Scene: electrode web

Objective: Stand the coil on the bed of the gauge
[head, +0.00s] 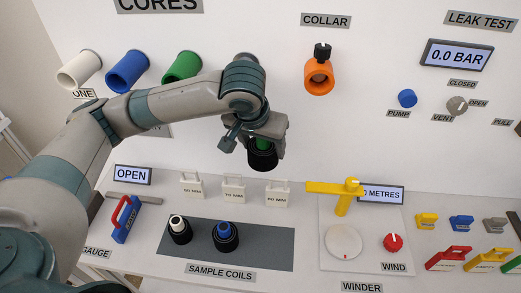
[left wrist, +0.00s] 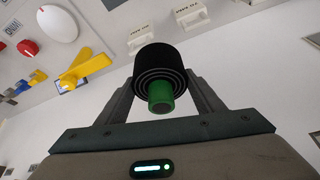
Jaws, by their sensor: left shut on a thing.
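My left gripper (head: 262,138) is shut on a black coil (head: 262,160) with a green core (head: 263,143). It holds the coil in the air, in front of the white wall and above the row of labelled blocks. In the left wrist view the coil (left wrist: 160,62) sits between the two fingers, its wound end and green core (left wrist: 160,97) facing the camera. The gauge (head: 126,220), blue with a red handle, is at the left of the bench. My arm hides part of its surroundings, and I cannot make out its bed clearly. My right gripper is not in view.
A grey mat (head: 270,248) holds two black coils, one with a white core (head: 178,224) and one with a blue core (head: 225,236). Three white blocks (head: 234,190) stand behind it. The winder with its yellow arm (head: 335,188) is to the right. A display (head: 133,175) reads OPEN.

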